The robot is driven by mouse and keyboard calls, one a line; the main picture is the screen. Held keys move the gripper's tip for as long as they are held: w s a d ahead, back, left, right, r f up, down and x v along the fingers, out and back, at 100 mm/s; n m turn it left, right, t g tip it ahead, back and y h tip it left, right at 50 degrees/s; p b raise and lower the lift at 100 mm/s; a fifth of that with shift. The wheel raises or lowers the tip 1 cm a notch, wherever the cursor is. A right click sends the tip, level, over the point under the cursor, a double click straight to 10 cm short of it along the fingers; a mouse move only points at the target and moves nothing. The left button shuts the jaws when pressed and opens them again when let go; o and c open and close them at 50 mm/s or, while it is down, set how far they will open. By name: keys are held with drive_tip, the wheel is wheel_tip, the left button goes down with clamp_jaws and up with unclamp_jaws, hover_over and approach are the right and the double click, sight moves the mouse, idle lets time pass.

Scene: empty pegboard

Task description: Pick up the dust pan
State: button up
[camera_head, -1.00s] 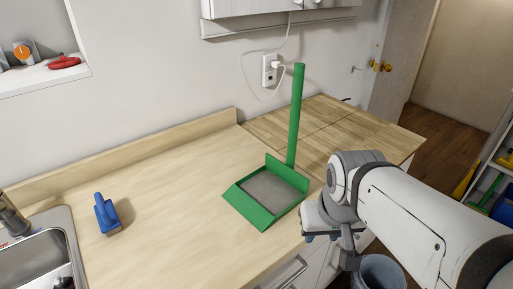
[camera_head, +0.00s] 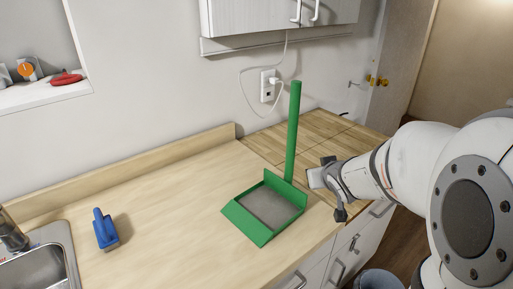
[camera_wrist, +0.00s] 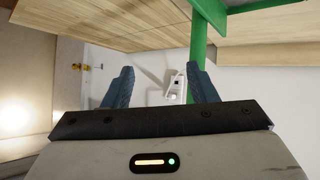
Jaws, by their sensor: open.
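The dust pan (camera_head: 246,226) is green with a grey inner floor and lies on the counter. Its long green handle (camera_head: 293,130) stands upright from its back corner. In the wrist view the handle (camera_wrist: 196,62) shows beyond the fingers, passing by the right fingertip. My gripper (camera_wrist: 160,82) is open, with two dark blue fingers apart and nothing gripped between them.
A blue brush-like object (camera_head: 104,229) stands on the counter near the sink (camera_head: 42,270). A wall outlet (camera_head: 268,86) with a plugged cord is behind the handle. A cabinet (camera_head: 275,14) hangs above.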

sight(294, 150)
drive_tip(key=w+a+n+t+y+p, duration=0.1)
drive_tip(key=w+a+y, duration=0.1)
drive_tip(key=w+y, duration=0.1)
drive_tip(key=w+a+n+t+y+p, duration=0.1)
drive_tip(key=w+a+t+y, duration=0.1)
drive_tip(key=w, duration=0.4)
drive_tip(key=w+a+n+t+y+p, duration=0.1)
drive_tip(key=w+a+n+t+y, duration=0.1)
drive_tip(key=w+y, duration=0.2)
drive_tip(key=shift+w+a, duration=0.2)
drive_tip(key=shift+a, duration=0.1)
drive_tip(key=shift+w+a+f+p, duration=0.1)
drive_tip(key=shift+w+a+p, duration=0.15)
drive_tip(key=shift+w, duration=0.2)
drive_tip(key=shift+c, duration=0.4)
clamp_jaws()
